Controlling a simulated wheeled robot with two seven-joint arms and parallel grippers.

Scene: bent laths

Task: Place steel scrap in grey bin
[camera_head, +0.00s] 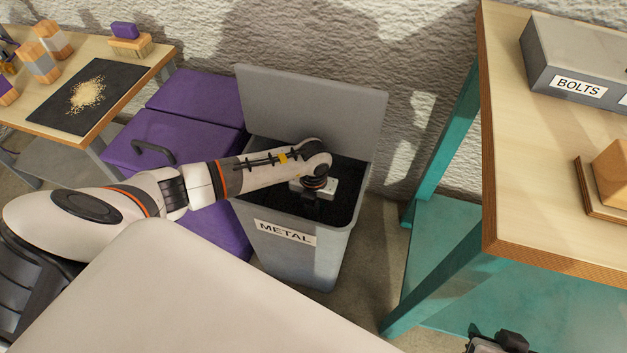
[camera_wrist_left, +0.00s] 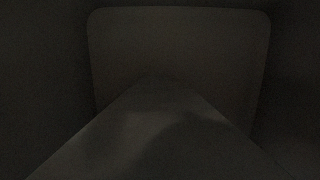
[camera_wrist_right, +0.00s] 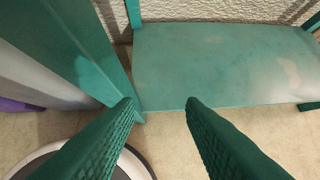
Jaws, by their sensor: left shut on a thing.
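The grey bin (camera_head: 340,240) stands on the floor with its lid (camera_head: 310,105) raised at the back and a METAL label on its front. My left gripper (camera_head: 317,195) points down inside the bin's mouth; its fingers are hidden in the head view. In the dark left wrist view a grey flat-faced piece, seemingly the steel scrap (camera_wrist_left: 150,135), fills the lower middle, held in the shut gripper. The bin's floor (camera_wrist_left: 180,50) shows beyond it. My right gripper (camera_wrist_right: 159,102) is open and empty, with a gap between its green ribbed fingers.
Purple lidded bins (camera_head: 170,140) stand left of the grey bin. A wooden-topped bench (camera_head: 510,150) with teal legs and a lower teal shelf (camera_wrist_right: 220,65) is at right, bearing a BOLTS box (camera_head: 550,60). A left table carries a black mat (camera_head: 60,115) with shavings.

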